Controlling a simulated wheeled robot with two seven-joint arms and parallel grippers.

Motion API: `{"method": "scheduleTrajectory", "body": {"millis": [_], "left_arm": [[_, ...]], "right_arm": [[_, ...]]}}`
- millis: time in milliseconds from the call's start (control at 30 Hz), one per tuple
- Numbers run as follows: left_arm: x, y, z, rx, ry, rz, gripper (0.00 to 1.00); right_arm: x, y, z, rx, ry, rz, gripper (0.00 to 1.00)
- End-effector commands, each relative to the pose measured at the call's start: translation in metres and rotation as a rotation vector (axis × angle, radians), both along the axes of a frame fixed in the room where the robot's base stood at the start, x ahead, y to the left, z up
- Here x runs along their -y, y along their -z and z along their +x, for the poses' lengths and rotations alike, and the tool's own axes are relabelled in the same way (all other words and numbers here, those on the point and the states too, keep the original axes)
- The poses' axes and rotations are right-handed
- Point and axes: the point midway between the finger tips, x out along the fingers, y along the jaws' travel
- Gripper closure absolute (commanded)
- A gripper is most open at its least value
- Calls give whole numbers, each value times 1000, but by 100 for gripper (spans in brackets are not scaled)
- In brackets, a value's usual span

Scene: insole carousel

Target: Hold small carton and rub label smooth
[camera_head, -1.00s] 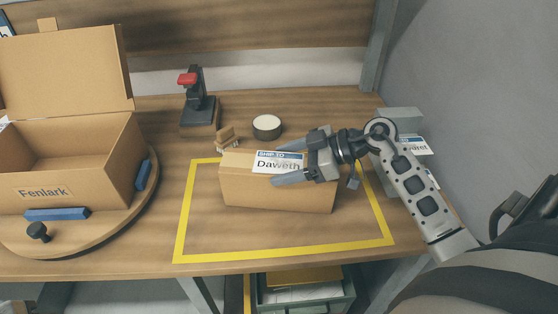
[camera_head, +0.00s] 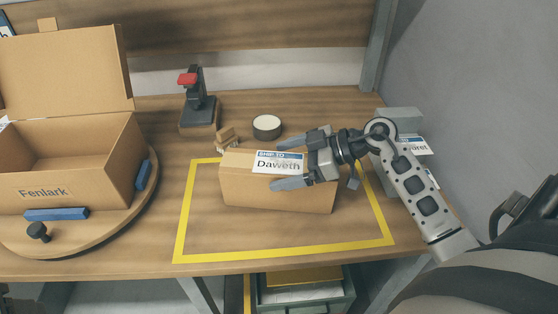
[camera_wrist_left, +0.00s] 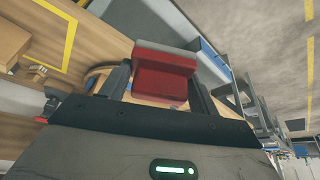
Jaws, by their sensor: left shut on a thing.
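The small brown carton (camera_head: 275,196) stands on the table inside the yellow outline in the head view. A white and blue label (camera_head: 277,164) reading "Daweth" lies over its upper front edge. My right gripper (camera_head: 290,167) is open at the right part of the carton, with one finger in front of the front face and the other near the label's upper right edge. I cannot tell whether the fingers touch it. In the left wrist view, my left gripper (camera_wrist_left: 163,85) is shut on a red and grey block (camera_wrist_left: 165,74). The left gripper is outside the head view.
An open carton (camera_head: 80,160) marked "Fenlark" stands on a round turntable (camera_head: 95,240) at left. A red-topped dark device (camera_head: 199,105), a tape roll (camera_head: 267,126) and a small wooden piece (camera_head: 227,137) stand behind. A grey box (camera_head: 400,121) is at right. The front table is clear.

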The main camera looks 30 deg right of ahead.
Motion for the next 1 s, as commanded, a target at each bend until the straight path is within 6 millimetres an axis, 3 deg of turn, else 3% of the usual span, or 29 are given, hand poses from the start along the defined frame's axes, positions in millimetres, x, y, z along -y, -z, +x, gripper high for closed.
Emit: {"method": "scheduleTrajectory", "body": {"millis": [267, 700, 1000], "left_arm": [[0, 0, 0, 0, 0, 0, 67], [0, 0, 0, 1, 0, -1, 67], [0, 0, 0, 1, 0, -1, 67]], "right_arm": [[8, -4, -6, -1, 2, -2, 4], [67, -41, -56, -3, 0, -2, 4], [83, -52, -70, 0, -1, 0, 4]]}}
